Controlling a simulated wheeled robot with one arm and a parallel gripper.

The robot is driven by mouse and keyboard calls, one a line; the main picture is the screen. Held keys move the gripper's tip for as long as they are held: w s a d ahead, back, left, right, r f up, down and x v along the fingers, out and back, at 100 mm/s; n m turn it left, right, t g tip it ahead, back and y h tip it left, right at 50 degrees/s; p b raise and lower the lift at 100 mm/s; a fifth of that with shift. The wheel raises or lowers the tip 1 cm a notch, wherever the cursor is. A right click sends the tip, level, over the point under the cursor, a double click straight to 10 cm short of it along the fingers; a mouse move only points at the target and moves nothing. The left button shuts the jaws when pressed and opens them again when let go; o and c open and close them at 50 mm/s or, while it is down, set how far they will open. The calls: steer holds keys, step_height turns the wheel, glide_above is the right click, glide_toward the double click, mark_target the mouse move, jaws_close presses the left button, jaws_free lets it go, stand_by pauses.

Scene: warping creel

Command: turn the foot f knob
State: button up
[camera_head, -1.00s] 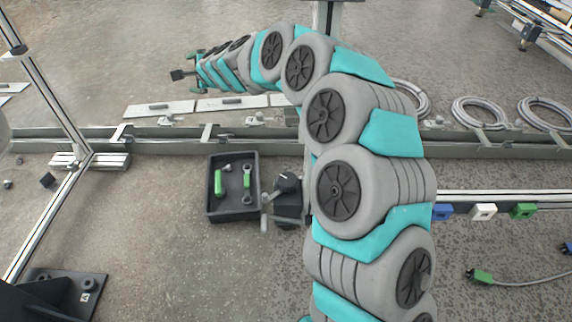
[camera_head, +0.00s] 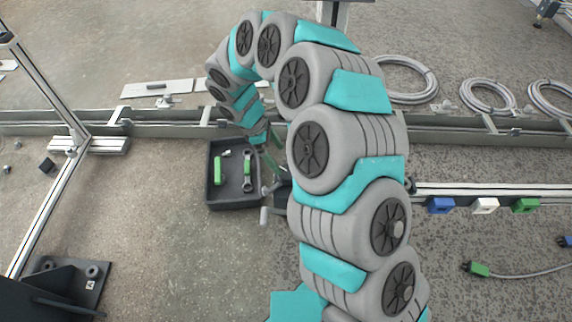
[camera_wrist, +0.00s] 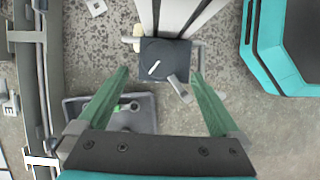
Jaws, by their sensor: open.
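In the wrist view, a dark, squarish knob or knob housing (camera_wrist: 172,52) with a white line mark sits at the end of a pale rail. A short grey lever (camera_wrist: 180,88) sticks out beside it. My gripper (camera_wrist: 158,73) is open, its two green fingers spread on either side of the dark block, and nothing is held. Whether the fingers are level with it or above it I cannot tell. In the head view, my gripper (camera_head: 270,165) points down by the dark block (camera_head: 282,194), which my arm partly hides. The letter f is not readable.
A black tray (camera_head: 210,202) with green-handled tools lies just left of the block. A long metal rail (camera_head: 170,131) runs behind. Blue, white and green blocks (camera_head: 486,206) sit along the rail at right. Coiled cables (camera_head: 488,95) lie at the back right.

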mark_target(287, 171)
steer(key=x, duration=0.7)
steer(key=shift+f, duration=0.25)
steer(key=shift+c, duration=0.4)
steer(key=c, duration=1.1)
